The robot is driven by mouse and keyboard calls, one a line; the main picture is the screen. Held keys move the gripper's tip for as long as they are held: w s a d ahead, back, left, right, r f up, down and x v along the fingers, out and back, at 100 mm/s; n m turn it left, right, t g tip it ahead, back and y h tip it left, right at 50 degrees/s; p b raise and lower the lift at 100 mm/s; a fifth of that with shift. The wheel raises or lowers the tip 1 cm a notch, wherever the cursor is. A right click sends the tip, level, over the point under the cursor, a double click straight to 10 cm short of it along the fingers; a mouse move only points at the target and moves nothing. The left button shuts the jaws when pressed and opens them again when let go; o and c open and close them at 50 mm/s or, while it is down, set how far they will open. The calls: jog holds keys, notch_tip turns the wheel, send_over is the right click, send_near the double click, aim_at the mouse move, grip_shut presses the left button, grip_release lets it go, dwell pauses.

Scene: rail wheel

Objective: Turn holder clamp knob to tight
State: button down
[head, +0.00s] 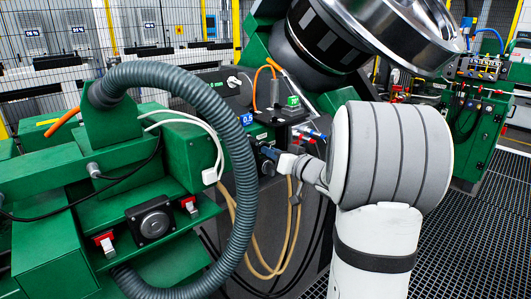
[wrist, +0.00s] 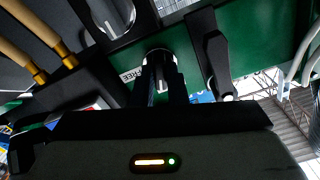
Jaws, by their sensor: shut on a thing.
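In the wrist view the clamp knob (wrist: 161,56) is a small dark round knob with a light pointer face, set on a dark and green panel. A label (wrist: 132,74) reading "FREE" is beside it on the left. My gripper (wrist: 163,80) reaches up from below, with its two dark fingers shut on the knob from either side. In the head view my gripper (head: 266,153) is at the dark panel beneath the blue tag, in front of my white and grey arm. The knob cannot be made out there; the gripper appears to cover it.
A black lever (wrist: 214,62) is close on the right and a silver round knob (wrist: 112,14) on the upper left. Tan hoses (head: 282,250) hang below my gripper. A thick grey hose (head: 241,170) arches at left. A steel wheel (head: 418,35) overhangs above.

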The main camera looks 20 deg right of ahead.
jog(key=shift+f+n+b, duration=0.2)
jog(key=shift+n+b, duration=1.45)
jog(key=shift+n, duration=0.25)
jog(key=c, duration=1.3)
grip_release()
jog(key=shift+r, duration=0.15)
jog(key=shift+p+v, duration=0.95)
jog(key=shift+v, duration=2.55)
jog(key=shift+r, duration=0.1)
notch_tip(320, 180, up, 5)
jog(key=s+a+m+g+h+p, duration=0.2)
jog(key=m+g+h+p, duration=0.25)
jog(key=h+p, duration=0.4)
jog(key=s+a+f+g+p, duration=0.1)
jog(key=s+a+g+p, duration=0.1)
jog(key=s+a, duration=0.3)
jog(key=s+a+f+g+y+p, duration=0.1)
jog(key=s+a+g+p, duration=0.2)
jog(key=s, duration=0.6)
jog(key=s+a+f+g+y+p, duration=0.1)
jog(key=s+a+g+p, duration=0.1)
jog(key=s+a+g, duration=0.3)
jog(key=shift+s+a+n, duration=0.25)
jog(key=shift+s+a, duration=0.95)
jog(key=shift+s, duration=0.25)
